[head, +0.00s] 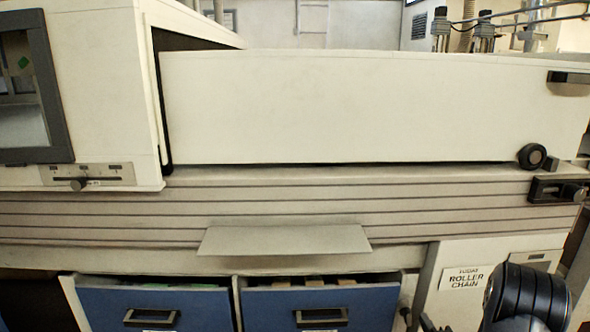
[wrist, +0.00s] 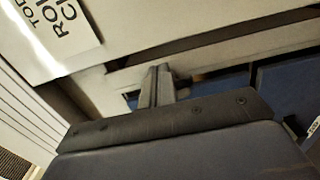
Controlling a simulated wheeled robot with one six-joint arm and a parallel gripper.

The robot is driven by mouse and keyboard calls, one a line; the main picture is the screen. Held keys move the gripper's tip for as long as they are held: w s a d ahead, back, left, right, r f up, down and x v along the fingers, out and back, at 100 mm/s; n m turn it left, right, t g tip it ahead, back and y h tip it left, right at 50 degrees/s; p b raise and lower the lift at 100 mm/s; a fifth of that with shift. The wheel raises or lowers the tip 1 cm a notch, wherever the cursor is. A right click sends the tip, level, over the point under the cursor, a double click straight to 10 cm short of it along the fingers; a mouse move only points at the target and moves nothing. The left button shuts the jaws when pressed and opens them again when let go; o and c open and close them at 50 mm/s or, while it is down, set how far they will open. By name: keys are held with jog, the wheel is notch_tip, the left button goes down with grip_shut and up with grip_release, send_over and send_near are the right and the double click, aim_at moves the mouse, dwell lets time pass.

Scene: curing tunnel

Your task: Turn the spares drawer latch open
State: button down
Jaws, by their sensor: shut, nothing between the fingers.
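Two blue drawers stand side by side at the bottom of the head view: the left drawer (head: 95,308) and the right drawer (head: 372,307). Each has a dark handle and both look open at the top. I cannot tell which one is the spares drawer. A small dark fitting (head: 405,303) sits just right of the right drawer; I cannot tell whether it is the latch. In the wrist view my gripper (wrist: 157,72) is shut and empty, in front of a pale panel. Blue drawer surface (wrist: 285,75) shows right of it.
A "TODAY ROLLER CHAIN" sign (head: 465,278) is on the pale panel right of the drawers; it also shows in the wrist view (wrist: 50,35). A grey shelf (head: 285,240) juts out above the drawers. A black knob (head: 532,156) sits on the machine at right.

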jog(key=shift+a+f+b, duration=0.1)
jog(key=shift+a+b, duration=0.45)
jog(key=shift+a, duration=0.05)
dwell(0.6)
jog(key=shift+f+b, duration=0.3)
jog(key=shift+b, duration=2.2)
jog(key=shift+d, duration=0.1)
jog(key=s, duration=0.6)
jog(key=shift+d, duration=0.45)
jog(key=shift+a, duration=0.1)
